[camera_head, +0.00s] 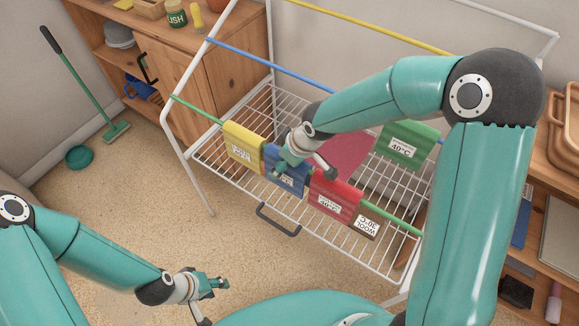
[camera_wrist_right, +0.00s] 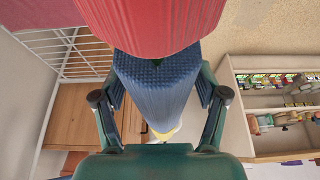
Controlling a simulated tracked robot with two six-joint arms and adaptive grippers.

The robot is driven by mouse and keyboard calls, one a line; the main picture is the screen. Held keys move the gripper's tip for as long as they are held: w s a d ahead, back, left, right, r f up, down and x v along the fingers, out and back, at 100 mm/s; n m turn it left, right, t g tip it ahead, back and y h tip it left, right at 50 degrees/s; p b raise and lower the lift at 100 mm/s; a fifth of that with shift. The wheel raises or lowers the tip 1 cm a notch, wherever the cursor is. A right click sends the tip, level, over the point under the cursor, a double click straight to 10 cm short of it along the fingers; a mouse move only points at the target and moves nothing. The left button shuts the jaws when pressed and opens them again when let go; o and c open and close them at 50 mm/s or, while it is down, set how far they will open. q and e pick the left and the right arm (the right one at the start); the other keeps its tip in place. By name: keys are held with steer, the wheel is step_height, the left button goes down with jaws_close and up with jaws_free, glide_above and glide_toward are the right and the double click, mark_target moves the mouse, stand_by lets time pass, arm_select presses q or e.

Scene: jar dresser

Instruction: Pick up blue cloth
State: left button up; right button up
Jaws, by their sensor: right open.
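The blue cloth (camera_head: 292,183) with a white label hangs over the green front bar of the drying rack, between a yellow cloth (camera_head: 238,141) and a red cloth (camera_head: 347,197). My right gripper (camera_head: 283,167) is at the blue cloth from above and partly covers it. In the right wrist view the blue cloth (camera_wrist_right: 155,95) lies between the two open fingers, and the red cloth (camera_wrist_right: 150,22) hangs close in front. I cannot tell whether the fingers touch the cloth. My left gripper (camera_head: 217,285) is low over the floor, away from the rack; its jaw opening is unclear.
The white wire rack (camera_head: 205,160) has a blue bar (camera_head: 265,64) and a yellow bar (camera_head: 375,28) behind. A green cloth (camera_head: 407,145) hangs further back, and a brown cloth (camera_head: 367,224) hangs right of the red one. A wooden dresser (camera_head: 230,50) stands behind left.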

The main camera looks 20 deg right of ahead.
steer(key=shift+f, duration=0.15)
stand_by(0.3)
steer(key=c, duration=1.2)
steer(key=shift+r+p, duration=0.35)
step_height(320, 180, up, 20)
steer(key=shift+f+p, duration=0.1)
steer(key=shift+p, duration=0.9)
